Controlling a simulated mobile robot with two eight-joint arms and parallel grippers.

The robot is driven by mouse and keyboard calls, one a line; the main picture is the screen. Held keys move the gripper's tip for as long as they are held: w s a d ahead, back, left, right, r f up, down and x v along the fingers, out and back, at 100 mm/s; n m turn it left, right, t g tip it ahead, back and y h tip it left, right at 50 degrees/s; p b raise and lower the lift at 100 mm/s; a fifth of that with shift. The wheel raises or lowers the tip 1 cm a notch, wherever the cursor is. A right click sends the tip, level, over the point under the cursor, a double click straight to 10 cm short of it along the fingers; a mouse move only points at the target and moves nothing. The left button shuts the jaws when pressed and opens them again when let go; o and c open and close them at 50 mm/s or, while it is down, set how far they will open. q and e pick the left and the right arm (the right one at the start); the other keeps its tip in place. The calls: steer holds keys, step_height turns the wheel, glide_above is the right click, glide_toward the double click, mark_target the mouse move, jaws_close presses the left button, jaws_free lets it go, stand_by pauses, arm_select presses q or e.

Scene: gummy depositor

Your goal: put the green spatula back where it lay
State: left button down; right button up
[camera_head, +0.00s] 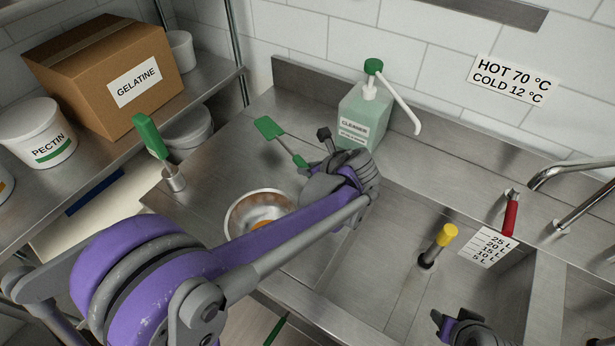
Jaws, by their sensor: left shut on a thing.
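A green spatula (268,127) with a broad green head and a thin shaft is at my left gripper (312,155). Its head points up and to the left, above the steel counter. The gripper is shut on its handle end, which is partly hidden by the gripper and wrist. I cannot tell if the spatula touches the counter. Another green-headed tool (148,134) stands upright in a small steel cup (173,179) at the left. My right gripper (440,318) shows only partly at the bottom right, over the sink; its opening is unclear.
A steel bowl (235,216) with something orange inside sits partly behind my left arm. A cleaner bottle (355,115) stands behind the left gripper. The sink (385,265) holds a yellow-topped plug (446,233). A shelf (205,82) carries a gelatine box (85,65) and pectin tub (35,125).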

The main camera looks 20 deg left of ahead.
arm_select(q)
steer(key=shift+f, duration=2.55)
steer(key=shift+f, duration=0.1)
steer(key=c, duration=1.1)
jaws_free()
steer(key=shift+f+b, duration=0.15)
steer(key=shift+b, duration=0.15)
steer(key=o, duration=0.4)
steer(key=shift+o, duration=0.2)
steer(key=shift+r, duration=0.3)
steer(key=v, duration=1.2)
